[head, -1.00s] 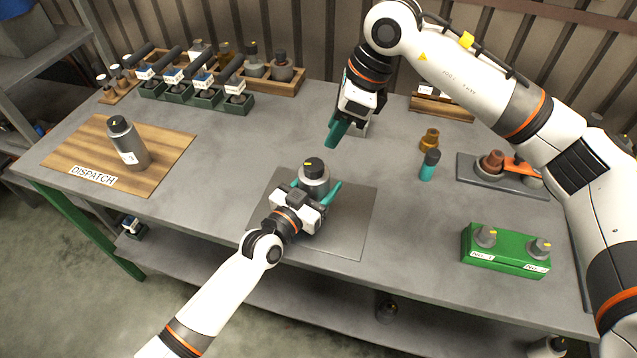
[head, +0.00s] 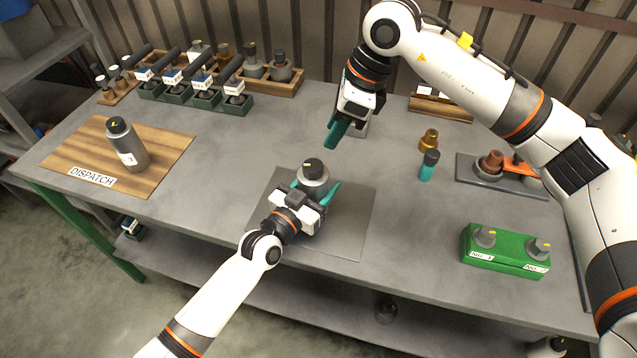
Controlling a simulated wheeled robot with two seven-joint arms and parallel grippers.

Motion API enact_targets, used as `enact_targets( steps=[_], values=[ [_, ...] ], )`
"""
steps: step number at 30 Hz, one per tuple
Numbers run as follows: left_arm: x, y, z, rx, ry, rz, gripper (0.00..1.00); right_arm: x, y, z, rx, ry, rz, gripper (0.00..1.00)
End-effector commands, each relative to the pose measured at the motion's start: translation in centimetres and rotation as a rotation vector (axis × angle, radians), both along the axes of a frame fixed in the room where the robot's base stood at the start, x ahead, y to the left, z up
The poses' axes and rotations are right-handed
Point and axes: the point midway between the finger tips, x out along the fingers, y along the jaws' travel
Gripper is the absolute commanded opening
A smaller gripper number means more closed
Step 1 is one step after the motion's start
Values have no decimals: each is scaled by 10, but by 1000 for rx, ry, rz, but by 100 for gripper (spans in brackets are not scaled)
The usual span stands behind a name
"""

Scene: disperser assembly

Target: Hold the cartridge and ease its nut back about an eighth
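The cartridge (head: 314,183), a grey cylinder with a dark nut (head: 313,167) bearing a yellow mark on top, stands upright on the grey mat (head: 348,236). My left gripper (head: 314,188) is low at the cartridge, one teal finger on each side. Its body hides the cartridge's lower front, and I cannot tell whether both fingers touch it. My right gripper (head: 335,133) is up behind and right of the cartridge, clear of the nut. Its teal fingers overlap in this view, so their opening is unclear.
A green block (head: 505,263) holds two marked caps at right. A teal-bodied bottle (head: 428,168) and an amber one (head: 429,139) stand behind it. Racks line the back left.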

Motion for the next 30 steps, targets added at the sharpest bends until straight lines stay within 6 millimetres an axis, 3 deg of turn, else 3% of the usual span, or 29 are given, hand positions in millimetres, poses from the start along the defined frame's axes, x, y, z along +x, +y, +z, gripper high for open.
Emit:
enact_targets(
  steps=[2,6,15,21,26,30],
  values=[
    [0,0,0,1,0,0,21,0,0,0,0,0,0,36],
    [0,0,0,1,0,0,21,0,4,2,-14,13,-20,58],
    [0,0,0,1,0,0,21,4,33,22,-224,131,-334,58],
    [0,0,-1,1,0,0,21,6,39,30,-315,146,-495,58],
    [0,0,-1,1,0,0,21,6,39,13,-326,151,-514,58],
    [0,0,0,1,0,0,21,5,39,-14,-325,152,-512,58]
  ],
)
